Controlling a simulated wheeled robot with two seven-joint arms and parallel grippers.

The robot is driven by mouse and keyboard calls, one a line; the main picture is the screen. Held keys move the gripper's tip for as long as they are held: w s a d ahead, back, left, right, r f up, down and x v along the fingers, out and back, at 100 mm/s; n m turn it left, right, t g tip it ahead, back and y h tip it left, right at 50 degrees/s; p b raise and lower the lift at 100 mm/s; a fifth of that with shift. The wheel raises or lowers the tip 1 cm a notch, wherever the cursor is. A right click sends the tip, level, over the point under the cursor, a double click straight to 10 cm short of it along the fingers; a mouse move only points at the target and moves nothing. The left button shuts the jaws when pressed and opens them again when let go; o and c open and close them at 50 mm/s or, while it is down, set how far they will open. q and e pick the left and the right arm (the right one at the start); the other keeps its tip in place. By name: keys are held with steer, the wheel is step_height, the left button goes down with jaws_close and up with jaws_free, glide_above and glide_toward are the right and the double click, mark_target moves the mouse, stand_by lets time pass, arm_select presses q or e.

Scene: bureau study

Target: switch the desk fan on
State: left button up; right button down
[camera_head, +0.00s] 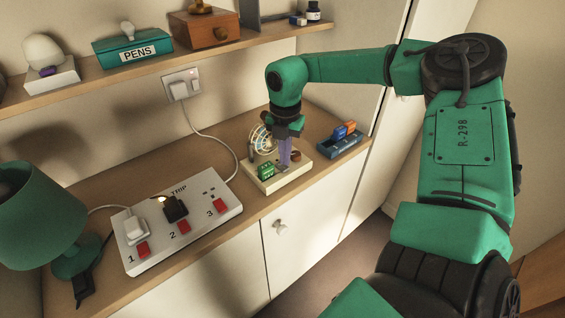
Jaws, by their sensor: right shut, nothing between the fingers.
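The desk fan (259,138) stands on a cream base (297,173) on the wooden counter, right of the power strip. It is partly hidden by my right gripper. A green block, perhaps a switch (265,170), sits at the base's front left. My right gripper (284,165) points down over the base, just right of the green block, its fingers shut and empty. I cannot tell whether the fingertips touch anything. The white power strip (207,190) has three numbered red switches. A white plug (135,227) is at 1 and a black plug (175,208) at 2. My left gripper is out of view.
A green lamp (40,208) stands at the left, with a black object (84,290) by it. A blue holder (338,147) is right of the fan. A wall socket (181,85) feeds a white cord. The shelf above holds a PENS box (133,52) and a wooden box (204,30).

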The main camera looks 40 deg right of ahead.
mark_target(285, 168)
steer(key=shift+s+f+b, duration=0.1)
steer(key=shift+f+b, duration=0.95)
steer(key=shift+b, duration=0.05)
stand_by(0.7)
steer(key=shift+r+p, duration=0.75)
steer(key=shift+r, duration=0.55)
steer(key=shift+r+p, duration=1.1)
steer(key=shift+r, duration=1.15)
steer(key=shift+f, duration=0.1)
